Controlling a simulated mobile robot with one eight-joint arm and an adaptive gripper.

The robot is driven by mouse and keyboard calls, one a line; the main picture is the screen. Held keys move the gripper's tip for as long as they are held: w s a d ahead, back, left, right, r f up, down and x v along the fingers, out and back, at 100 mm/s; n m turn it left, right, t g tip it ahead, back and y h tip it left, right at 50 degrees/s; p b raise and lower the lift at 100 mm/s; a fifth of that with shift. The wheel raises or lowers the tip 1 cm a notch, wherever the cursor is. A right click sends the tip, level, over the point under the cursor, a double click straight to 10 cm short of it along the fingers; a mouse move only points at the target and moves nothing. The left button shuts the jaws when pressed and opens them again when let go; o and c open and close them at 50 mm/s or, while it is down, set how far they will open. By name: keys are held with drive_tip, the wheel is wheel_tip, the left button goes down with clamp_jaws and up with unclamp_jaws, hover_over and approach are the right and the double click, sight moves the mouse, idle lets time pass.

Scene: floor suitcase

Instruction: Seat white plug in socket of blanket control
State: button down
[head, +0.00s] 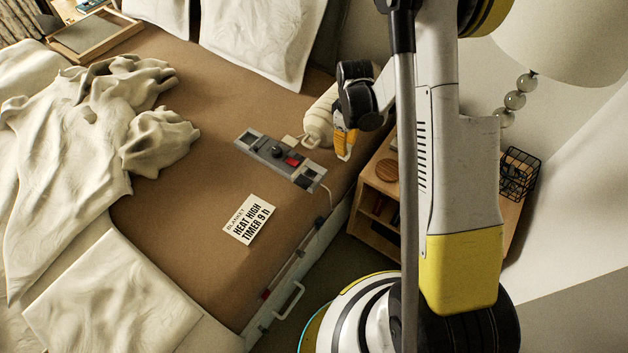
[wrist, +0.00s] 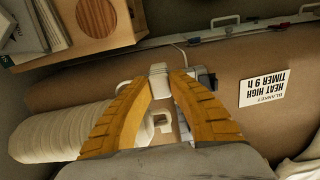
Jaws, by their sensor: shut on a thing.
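The blanket control (head: 280,158) is a long grey box lying on the brown mattress, with a dark knob, a red switch and dark ends. In the wrist view it shows partly (wrist: 208,78), mostly behind the right finger. My gripper (head: 345,143) has orange fingers and hangs just right of the control near the mattress edge. In the wrist view my gripper (wrist: 163,80) is shut on the white plug (wrist: 159,70), a small ribbed white piece between the fingertips. The plug is not clear in the head view. The socket opening cannot be made out.
A ribbed white cylinder with a loop (head: 318,118) lies close beside my gripper. A card reading "HEAT HIGH TIMER 9 h" (head: 249,219) lies on the mattress. A cord (head: 329,197) runs over the edge. A wooden nightstand (head: 385,183) stands right; rumpled bedding (head: 95,130) lies left.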

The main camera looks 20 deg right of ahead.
drive_tip(key=w+a+f+b, duration=0.1)
drive_tip(key=a+f, duration=0.1)
drive_tip(key=a, duration=0.1)
drive_tip(key=w+a+f+b, duration=0.1)
drive_tip(key=a+f, duration=0.1)
drive_tip(key=a, duration=0.1)
drive_tip(key=w+a+f+b, duration=0.1)
drive_tip(key=a+f, duration=0.1)
drive_tip(key=a, duration=0.1)
drive_tip(key=shift+a+f+b, duration=0.15)
drive_tip(key=shift+a+b, duration=0.15)
drive_tip(key=shift+a, duration=0.05)
wheel_tip(320, 180, down, 4)
drive_tip(key=shift+a+f+b, duration=0.1)
drive_tip(key=shift+b, duration=1.1)
drive_tip(key=shift+s, duration=0.1)
drive_tip(key=c, duration=1.4)
unclamp_jaws()
